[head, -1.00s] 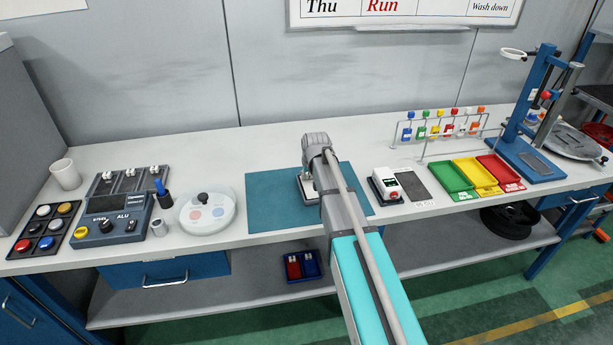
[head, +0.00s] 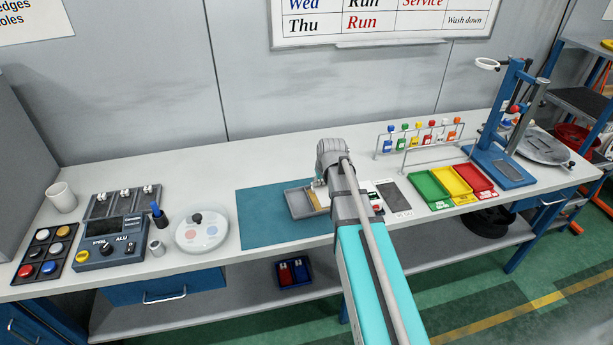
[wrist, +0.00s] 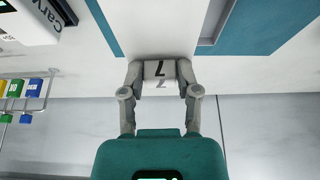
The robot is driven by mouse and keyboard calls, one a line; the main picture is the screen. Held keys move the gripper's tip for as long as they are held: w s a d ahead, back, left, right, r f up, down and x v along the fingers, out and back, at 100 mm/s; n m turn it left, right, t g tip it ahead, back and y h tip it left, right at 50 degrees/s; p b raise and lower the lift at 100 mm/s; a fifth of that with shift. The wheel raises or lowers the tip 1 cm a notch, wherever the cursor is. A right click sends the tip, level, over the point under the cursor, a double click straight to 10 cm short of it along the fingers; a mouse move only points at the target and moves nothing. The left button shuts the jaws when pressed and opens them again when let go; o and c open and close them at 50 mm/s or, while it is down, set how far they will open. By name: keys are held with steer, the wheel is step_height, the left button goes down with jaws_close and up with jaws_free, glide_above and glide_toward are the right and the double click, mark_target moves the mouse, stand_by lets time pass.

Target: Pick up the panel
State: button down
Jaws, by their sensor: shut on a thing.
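My gripper (head: 318,183) is over the right part of the teal mat (head: 262,218), at the right side of a shallow grey tray (head: 297,204). In the wrist view my gripper (wrist: 160,72) is shut on the white panel (wrist: 155,25), holding it by an end marked with a black 7. The panel stretches away from the fingertips and leaves the top of the picture. In the head view my arm hides most of it, so its height above the mat is unclear. Part of the tray's rim shows right of the panel in the wrist view.
A white boxed device (head: 369,194) and dark plate (head: 395,196) are close right of my gripper. Green, yellow and red bins (head: 427,190) lie beyond, with a bottle rack (head: 420,140) behind. A round white dish (head: 201,231) is at left. The mat's left half is clear.

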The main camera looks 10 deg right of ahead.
steer(key=shift+s+d+r+p, duration=0.25)
steer(key=shift+s+d+r, duration=0.15)
steer(key=shift+s+d, duration=0.25)
steer(key=shift+s+d+r+p, duration=0.25)
steer(key=shift+s+d+r, duration=0.1)
steer(key=shift+s+d, duration=0.25)
steer(key=shift+a, duration=0.1)
steer(key=shift+f, duration=0.1)
steer(key=shift+f+b, duration=0.7)
steer(key=shift+b, duration=0.1)
steer(key=shift+s, duration=0.1)
